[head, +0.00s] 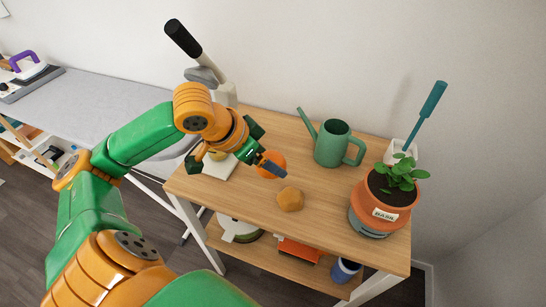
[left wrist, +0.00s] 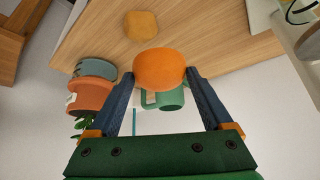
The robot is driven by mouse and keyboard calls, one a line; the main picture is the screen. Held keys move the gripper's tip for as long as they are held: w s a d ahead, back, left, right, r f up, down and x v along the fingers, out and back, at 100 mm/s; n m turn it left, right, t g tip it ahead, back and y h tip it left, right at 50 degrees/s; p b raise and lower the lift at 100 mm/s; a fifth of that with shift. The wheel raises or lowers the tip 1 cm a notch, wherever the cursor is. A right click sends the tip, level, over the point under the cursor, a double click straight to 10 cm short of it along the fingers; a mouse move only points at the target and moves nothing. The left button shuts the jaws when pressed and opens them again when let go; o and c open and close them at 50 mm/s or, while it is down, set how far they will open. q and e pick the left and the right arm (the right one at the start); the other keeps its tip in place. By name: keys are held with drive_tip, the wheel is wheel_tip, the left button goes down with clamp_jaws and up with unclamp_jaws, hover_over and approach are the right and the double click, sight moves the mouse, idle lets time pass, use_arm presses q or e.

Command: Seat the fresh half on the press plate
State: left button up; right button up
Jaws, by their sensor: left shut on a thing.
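My left gripper (head: 262,162) is shut on a bright orange half (head: 273,162), over the wooden table near the press. In the left wrist view the orange half (left wrist: 160,68) sits between the two fingertips (left wrist: 162,78), its rounded side showing. The press (head: 226,96) stands to the left with its black-tipped lever (head: 183,38) raised. Its pale base (head: 218,171) is partly hidden behind my arm, and I cannot clearly make out the plate. A duller orange-brown piece (head: 290,199) lies on the table, nearer the front; it also shows in the left wrist view (left wrist: 142,25).
A green watering can (head: 333,144) stands at the back of the table (head: 325,190). A potted basil (head: 383,205) is at the right, with a teal-handled tool (head: 428,112) behind it. An ironing board (head: 85,105) is at the left. A lower shelf (head: 262,262) holds several items.

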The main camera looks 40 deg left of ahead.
use_arm(q)
drive_tip(key=w+a+f, duration=0.2)
drive_tip(key=w+f, duration=0.1)
drive_tip(key=w+a+f+p, duration=0.1)
drive_tip(key=w+a+f, duration=0.1)
drive_tip(key=w+f, duration=0.1)
drive_tip(key=w+a+f, duration=0.2)
drive_tip(key=w, duration=0.2)
drive_tip(key=shift+w+a+f+p, duration=0.2)
drive_tip(key=shift+a+f+p, duration=0.05)
drive_tip(key=shift+f+p, duration=0.15)
drive_tip(key=f, duration=0.1)
drive_tip(key=f+p, duration=0.2)
drive_tip(key=shift+w+a, duration=0.2)
drive_tip(key=shift+w, duration=0.05)
drive_tip(key=shift+f+b, duration=0.4)
drive_tip(key=o, duration=1.2)
drive_tip(key=shift+c, duration=0.2)
